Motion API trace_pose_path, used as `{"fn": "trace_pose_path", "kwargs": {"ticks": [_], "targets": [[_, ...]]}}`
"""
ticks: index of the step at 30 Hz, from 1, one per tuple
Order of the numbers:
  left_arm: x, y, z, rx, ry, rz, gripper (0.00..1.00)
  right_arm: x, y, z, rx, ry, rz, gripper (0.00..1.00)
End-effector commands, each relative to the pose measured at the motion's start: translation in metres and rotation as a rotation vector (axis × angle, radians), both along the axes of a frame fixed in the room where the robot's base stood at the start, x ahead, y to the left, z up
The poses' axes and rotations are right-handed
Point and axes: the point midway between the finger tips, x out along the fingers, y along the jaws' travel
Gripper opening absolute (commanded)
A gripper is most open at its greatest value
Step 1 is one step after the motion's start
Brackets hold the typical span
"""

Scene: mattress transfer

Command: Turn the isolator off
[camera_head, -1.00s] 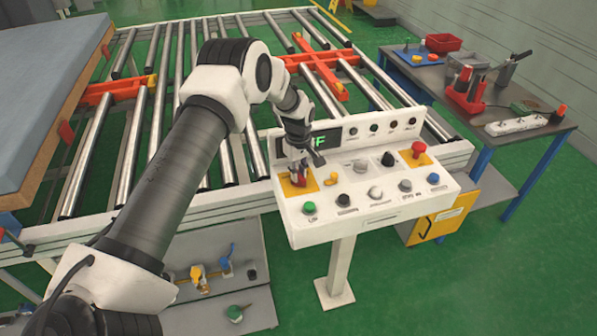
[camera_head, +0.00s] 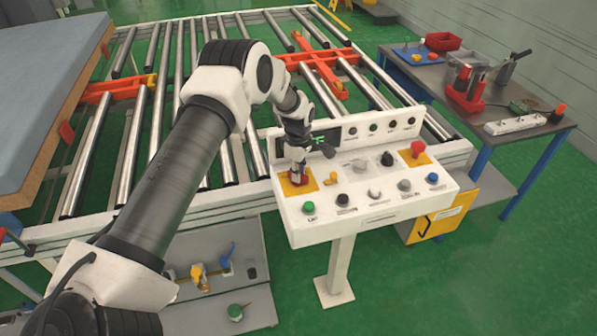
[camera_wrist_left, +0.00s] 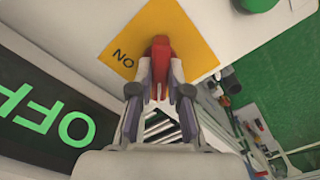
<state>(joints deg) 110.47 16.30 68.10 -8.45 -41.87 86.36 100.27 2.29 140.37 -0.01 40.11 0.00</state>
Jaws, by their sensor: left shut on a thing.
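The isolator is a red handle on a yellow plate (camera_head: 308,185) at the left end of the white control console (camera_head: 375,212). In the left wrist view the red isolator handle (camera_wrist_left: 161,60) stands between the fingertips, on the yellow plate (camera_wrist_left: 190,30) near the printed letters "NO". My left gripper (camera_head: 297,172) reaches down over the plate and is shut on the handle; it also shows in the left wrist view (camera_wrist_left: 160,85). A dark display (camera_wrist_left: 40,120) beside it reads "OFF" in green. In the head view my arm partly hides the display. My right gripper is not in view.
A red emergency button (camera_head: 417,149) stands at the console's right, with several other knobs and a green button (camera_head: 309,208) between. Behind is a roller conveyor (camera_head: 170,120). A grey mattress (camera_head: 45,85) lies at left. A tool table (camera_head: 480,105) stands at right.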

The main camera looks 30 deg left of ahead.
Motion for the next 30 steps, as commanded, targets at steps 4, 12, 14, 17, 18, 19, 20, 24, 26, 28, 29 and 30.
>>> {"fn": "trace_pose_path", "kwargs": {"ticks": [4,12,14,17,18,19,20,24,26,28,29,30], "targets": [[-0.001,0.000,-0.002,0.000,0.004,0.002,0.00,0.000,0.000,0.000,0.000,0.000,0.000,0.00],[-0.001,0.000,-0.002,0.000,0.003,0.002,0.42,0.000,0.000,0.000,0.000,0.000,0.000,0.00],[-0.001,0.000,-0.001,0.000,0.003,0.001,0.42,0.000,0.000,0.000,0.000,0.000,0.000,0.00],[-0.001,0.000,-0.001,0.000,0.002,0.001,0.42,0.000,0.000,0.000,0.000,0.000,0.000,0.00],[-0.001,0.000,-0.001,0.000,0.002,0.001,0.42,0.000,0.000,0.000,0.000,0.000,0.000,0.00],[-0.001,0.000,0.000,0.000,0.001,0.001,0.42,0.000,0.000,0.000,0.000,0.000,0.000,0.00],[0.000,0.000,0.001,0.000,0.001,0.000,0.42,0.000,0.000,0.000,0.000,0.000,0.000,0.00],[0.001,0.000,0.019,-0.001,-0.002,0.001,0.42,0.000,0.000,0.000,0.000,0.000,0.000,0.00],[0.001,0.000,0.033,-0.002,-0.002,0.001,0.42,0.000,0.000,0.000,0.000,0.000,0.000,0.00],[0.001,0.001,0.051,-0.001,-0.002,0.001,0.42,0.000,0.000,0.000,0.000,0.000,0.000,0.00],[0.001,0.001,0.059,-0.001,-0.002,0.000,0.42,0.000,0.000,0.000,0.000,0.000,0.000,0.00],[0.001,0.001,0.070,-0.001,-0.002,0.000,0.42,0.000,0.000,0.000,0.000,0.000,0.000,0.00]]}}
